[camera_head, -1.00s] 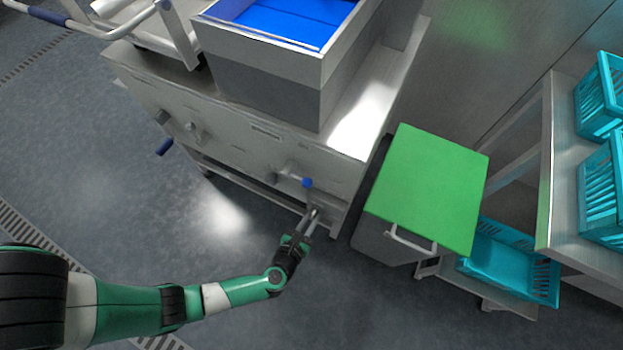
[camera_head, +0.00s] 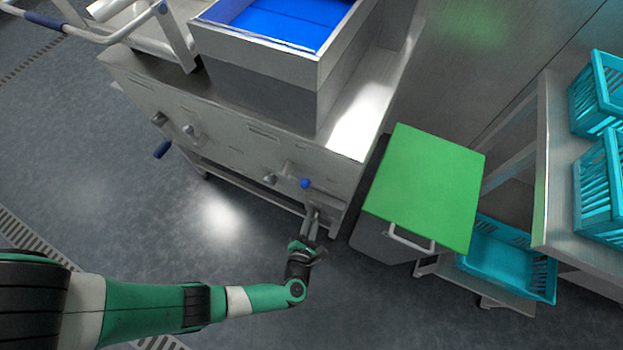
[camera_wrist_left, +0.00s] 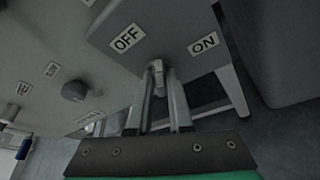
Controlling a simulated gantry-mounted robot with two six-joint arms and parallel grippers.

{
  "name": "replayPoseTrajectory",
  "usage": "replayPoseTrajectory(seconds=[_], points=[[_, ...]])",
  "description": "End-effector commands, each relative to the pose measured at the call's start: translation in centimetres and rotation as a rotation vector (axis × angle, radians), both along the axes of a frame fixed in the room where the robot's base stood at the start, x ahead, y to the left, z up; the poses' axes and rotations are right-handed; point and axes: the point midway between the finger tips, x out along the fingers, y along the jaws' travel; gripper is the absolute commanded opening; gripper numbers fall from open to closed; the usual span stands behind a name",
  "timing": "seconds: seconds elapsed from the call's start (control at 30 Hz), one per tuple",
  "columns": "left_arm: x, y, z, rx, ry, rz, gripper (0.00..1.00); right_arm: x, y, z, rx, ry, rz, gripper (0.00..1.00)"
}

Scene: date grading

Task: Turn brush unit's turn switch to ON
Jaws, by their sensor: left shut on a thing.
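The brush unit (camera_head: 240,135) is a grey steel cabinet with a front panel of knobs and levers. In the left wrist view its turn switch (camera_wrist_left: 157,68) is a small grey handle between an OFF label (camera_wrist_left: 127,39) and an ON label (camera_wrist_left: 204,43). My left gripper (camera_head: 313,218) is at the panel's lower right corner. In the left wrist view its fingers (camera_wrist_left: 158,92) are closed around the switch handle, which lies between the two labels. The fingers partly hide the handle. My right gripper is not in view.
A green-topped bin (camera_head: 428,185) stands close on the right. Turquoise crates (camera_head: 505,262) are farther right. Open floor lies in front of the cabinet.

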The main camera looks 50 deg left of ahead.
Motion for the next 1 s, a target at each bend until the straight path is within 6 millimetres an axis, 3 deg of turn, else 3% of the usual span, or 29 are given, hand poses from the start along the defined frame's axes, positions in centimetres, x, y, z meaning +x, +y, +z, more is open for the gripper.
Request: replayPoseTrajectory(seconds=[0.6,0.63,0.77,1.0], points=[[0.01,-0.06,-0.08,0.049,0.025,-0.001,0.0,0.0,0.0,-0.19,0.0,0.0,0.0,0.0],[0.01,-0.06,-0.08,0.049,0.025,-0.001,0.24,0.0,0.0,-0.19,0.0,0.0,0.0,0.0],[0.01,-0.05,-0.07,0.048,0.024,-0.001,0.47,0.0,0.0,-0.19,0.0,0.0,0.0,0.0],[0.02,-0.06,-0.05,0.048,0.024,-0.001,0.49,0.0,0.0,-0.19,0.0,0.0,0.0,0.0]])
